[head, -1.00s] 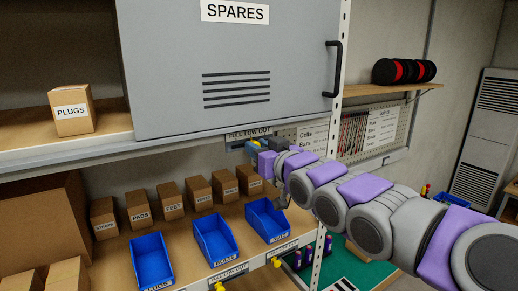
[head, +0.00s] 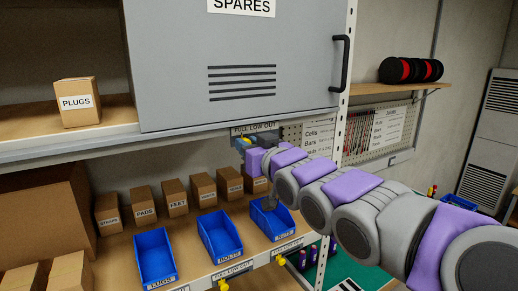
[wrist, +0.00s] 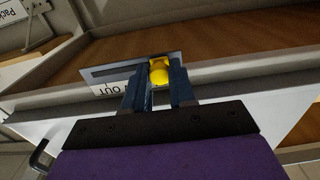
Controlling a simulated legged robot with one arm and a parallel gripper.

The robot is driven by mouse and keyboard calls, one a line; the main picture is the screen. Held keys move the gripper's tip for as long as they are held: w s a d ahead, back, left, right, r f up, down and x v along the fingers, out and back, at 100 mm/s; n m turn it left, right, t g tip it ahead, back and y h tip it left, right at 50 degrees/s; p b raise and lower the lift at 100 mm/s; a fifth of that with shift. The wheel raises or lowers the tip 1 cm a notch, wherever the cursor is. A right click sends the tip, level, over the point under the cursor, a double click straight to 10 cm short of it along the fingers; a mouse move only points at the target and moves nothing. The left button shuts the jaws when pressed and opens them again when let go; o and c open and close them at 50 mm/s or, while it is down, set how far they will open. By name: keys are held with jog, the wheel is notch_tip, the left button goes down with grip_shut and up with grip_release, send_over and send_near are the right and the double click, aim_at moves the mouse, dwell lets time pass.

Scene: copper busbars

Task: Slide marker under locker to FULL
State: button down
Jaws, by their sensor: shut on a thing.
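The yellow marker (wrist: 159,72) sits on the label strip under the grey locker (head: 235,75). My gripper (wrist: 160,85) is shut on it, with one dark finger on each side. In the head view the marker (head: 245,140) shows as a small yellow spot just below the left part of the strip (head: 254,128), near the word FULL. In the wrist view the word OUT and a dark slot lie left of the marker. The lettering behind the fingers is hidden, so its exact alignment is hard to tell.
Blue bins (head: 220,236) and small cartons (head: 202,188) stand on the shelf below my gripper. A white upright post (head: 342,110) is right of the locker. Yellow markers (head: 281,259) sit along the lower shelf edge.

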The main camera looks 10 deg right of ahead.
dwell(0.3)
jog(key=c, duration=1.4)
grip_release()
jog(key=shift+a, duration=0.1)
jog(key=o, duration=0.5)
jog(key=shift+a, duration=0.2)
jog(key=shift+s, duration=0.1)
jog(key=b+v, duration=0.3)
jog(key=v, duration=1.4)
jog(key=shift+s, duration=0.15)
